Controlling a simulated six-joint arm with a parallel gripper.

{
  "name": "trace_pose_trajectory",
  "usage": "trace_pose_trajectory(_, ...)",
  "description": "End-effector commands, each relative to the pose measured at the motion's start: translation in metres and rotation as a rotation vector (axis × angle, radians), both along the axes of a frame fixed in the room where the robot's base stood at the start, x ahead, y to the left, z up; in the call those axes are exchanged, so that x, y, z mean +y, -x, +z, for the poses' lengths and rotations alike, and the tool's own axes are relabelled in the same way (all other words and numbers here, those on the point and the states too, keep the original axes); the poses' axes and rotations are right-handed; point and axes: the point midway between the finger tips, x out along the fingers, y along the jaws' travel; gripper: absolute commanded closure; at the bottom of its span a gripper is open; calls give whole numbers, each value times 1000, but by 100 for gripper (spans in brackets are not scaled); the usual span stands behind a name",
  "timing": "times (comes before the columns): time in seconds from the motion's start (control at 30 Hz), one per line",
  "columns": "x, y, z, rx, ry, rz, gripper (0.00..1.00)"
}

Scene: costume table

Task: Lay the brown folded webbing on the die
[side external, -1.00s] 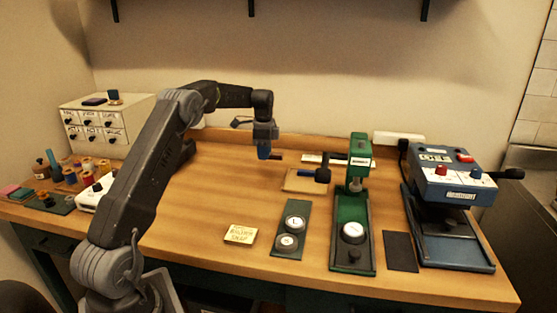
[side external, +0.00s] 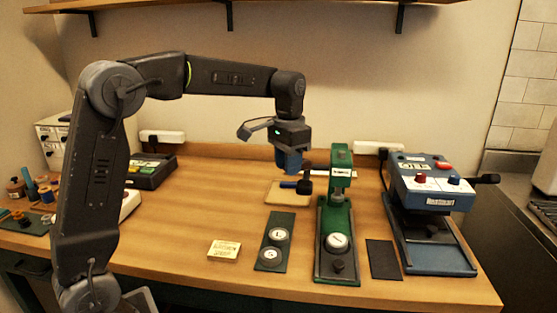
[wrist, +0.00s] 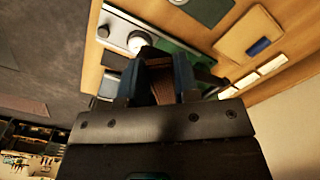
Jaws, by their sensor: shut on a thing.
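My gripper (side external: 290,168) hangs in the air behind and left of the green press (side external: 335,215), fingers down. In the wrist view the blue fingers (wrist: 158,76) are shut on the brown folded webbing (wrist: 160,84), which shows between them.
A dark plate (side external: 262,240) with two pale discs lies left of the press. A blue heat press (side external: 432,235) and dark mat (side external: 382,259) stand right. The table's left middle is clear.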

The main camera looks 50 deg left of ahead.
Motion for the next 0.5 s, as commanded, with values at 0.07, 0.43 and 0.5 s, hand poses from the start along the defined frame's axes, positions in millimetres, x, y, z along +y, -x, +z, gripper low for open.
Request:
trace_pose_trajectory(0.07, -16, 9, 6, -2, 0, 32, 94)
trace_pose_trajectory(0.43, -65, -13, 3, 2, 0, 241, 94)
trace_pose_trajectory(0.5, -74, -23, -4, 3, 0, 296, 94)
